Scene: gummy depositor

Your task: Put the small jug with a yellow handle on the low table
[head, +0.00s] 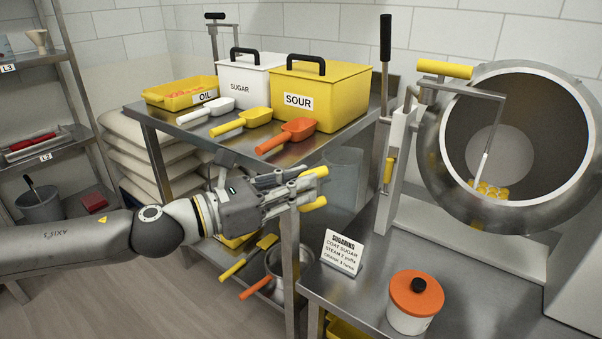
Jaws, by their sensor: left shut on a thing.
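My left gripper (313,188) comes in from the left in front of the taller steel table, its yellow fingertips close together. It is shut on what appears to be the small clear jug (343,172), which shows faintly just beyond the fingertips. The jug's handle is hard to tell from the yellow fingertips, and its base is partly hidden. The lower steel table (385,268) is at the right, below and to the right of the gripper. My right gripper is not in view.
A sugaring sign (342,254) and a white tub with an orange lid (415,300) stand on the lower table. A tilted drum (430,150) and a lever stand (397,165) are behind. The taller table (222,143) holds bins and scoops. Bare steel lies between sign and tub.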

